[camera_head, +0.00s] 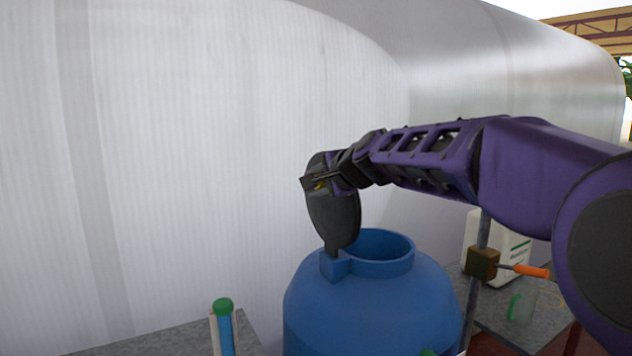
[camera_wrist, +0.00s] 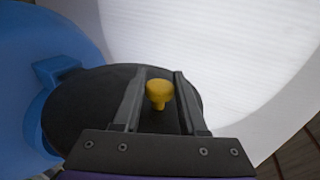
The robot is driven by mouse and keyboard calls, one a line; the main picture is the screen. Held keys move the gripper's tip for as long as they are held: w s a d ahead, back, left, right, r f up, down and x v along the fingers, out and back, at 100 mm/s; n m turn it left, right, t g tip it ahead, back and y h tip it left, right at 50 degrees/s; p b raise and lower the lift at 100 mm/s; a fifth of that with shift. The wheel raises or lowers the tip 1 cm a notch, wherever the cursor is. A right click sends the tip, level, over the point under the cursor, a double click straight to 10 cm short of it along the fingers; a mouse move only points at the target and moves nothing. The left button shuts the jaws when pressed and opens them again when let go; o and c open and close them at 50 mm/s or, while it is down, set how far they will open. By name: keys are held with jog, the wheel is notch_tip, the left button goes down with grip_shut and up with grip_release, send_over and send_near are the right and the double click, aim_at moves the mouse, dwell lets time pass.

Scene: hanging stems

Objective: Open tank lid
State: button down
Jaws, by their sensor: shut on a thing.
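The blue tank (camera_head: 372,308) stands below my arm, and its round mouth (camera_head: 384,243) is open at the top. The black lid (camera_head: 336,217) stands tilted up steeply at the left side of the mouth, by a blue hinge block (camera_head: 336,266). In the wrist view the lid (camera_wrist: 80,106) fills the middle, with a yellow knob (camera_wrist: 159,92) on it. My gripper (camera_wrist: 160,90) has a finger on each side of the knob and is shut on it. In the head view my gripper (camera_head: 318,184) is at the lid's upper part; its fingers are partly hidden.
A large white curved wall (camera_head: 200,130) rises close behind the tank. A grey table with a white jug (camera_head: 511,250) and a clear cup (camera_head: 522,306) is at right, near a metal post with a clamp (camera_head: 482,263). A green-capped blue tube (camera_head: 224,325) stands at lower left.

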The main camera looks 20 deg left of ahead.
jog(key=shift+s+a+f+n, duration=0.2)
jog(key=shift+s+a+n, duration=0.1)
jog(key=shift+s+a, duration=0.2)
jog(key=shift+c, duration=2.3)
grip_release()
jog(key=shift+d, duration=0.15)
